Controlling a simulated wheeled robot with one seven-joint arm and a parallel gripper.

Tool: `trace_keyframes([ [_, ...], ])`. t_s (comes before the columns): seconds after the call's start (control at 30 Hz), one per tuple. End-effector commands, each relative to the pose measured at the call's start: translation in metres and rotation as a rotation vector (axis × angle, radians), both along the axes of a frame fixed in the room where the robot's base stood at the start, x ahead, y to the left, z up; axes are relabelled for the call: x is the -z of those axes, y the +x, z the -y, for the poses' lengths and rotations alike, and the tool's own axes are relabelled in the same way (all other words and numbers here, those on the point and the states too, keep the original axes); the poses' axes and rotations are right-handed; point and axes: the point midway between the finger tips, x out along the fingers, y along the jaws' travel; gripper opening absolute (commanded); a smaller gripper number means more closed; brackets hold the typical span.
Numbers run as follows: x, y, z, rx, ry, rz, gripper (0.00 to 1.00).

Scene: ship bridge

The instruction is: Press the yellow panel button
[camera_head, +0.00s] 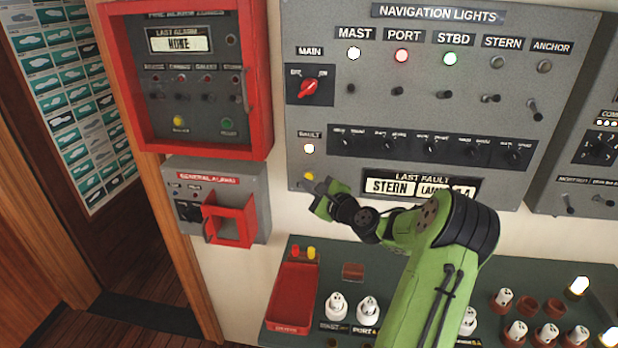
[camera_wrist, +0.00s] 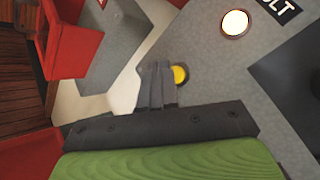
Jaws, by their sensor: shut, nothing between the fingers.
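A small round yellow button (camera_head: 309,177) sits at the lower left of the grey navigation lights panel, below the lit fault lamp (camera_head: 309,148). My gripper (camera_head: 314,188) is shut and empty, with its fingertips close to this button. In the wrist view, the closed fingertips (camera_wrist: 157,66) lie just left of the yellow button (camera_wrist: 180,75) and cover part of its left edge. I cannot tell whether they touch it. A second yellow button (camera_head: 179,120) is on the panel inside the red-framed fire alarm box at the left.
The general alarm box (camera_head: 215,192) with its red guard (camera_head: 231,222) stands out left of my gripper. Below is a green shelf with a red tray (camera_head: 292,298) and several bulbs. The navigation panel's switches and "last fault" display (camera_head: 420,187) lie to the right.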

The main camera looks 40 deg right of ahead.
Motion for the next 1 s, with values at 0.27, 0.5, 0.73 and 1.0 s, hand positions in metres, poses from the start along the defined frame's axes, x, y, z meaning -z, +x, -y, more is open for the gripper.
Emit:
trace_keyframes([
  [0.27, -0.0011, 0.0043, 0.0053, 0.0, 0.0, 0.0, 0.0],
  [0.5, -0.0008, 0.0045, 0.0056, 0.0, 0.0, 0.0, 0.0],
  [0.73, -0.001, 0.0061, 0.0079, 0.0, 0.0, 0.0, 0.0],
  [1.0, -0.0011, 0.0081, 0.0103, 0.0, 0.0, 0.0, 0.0],
])
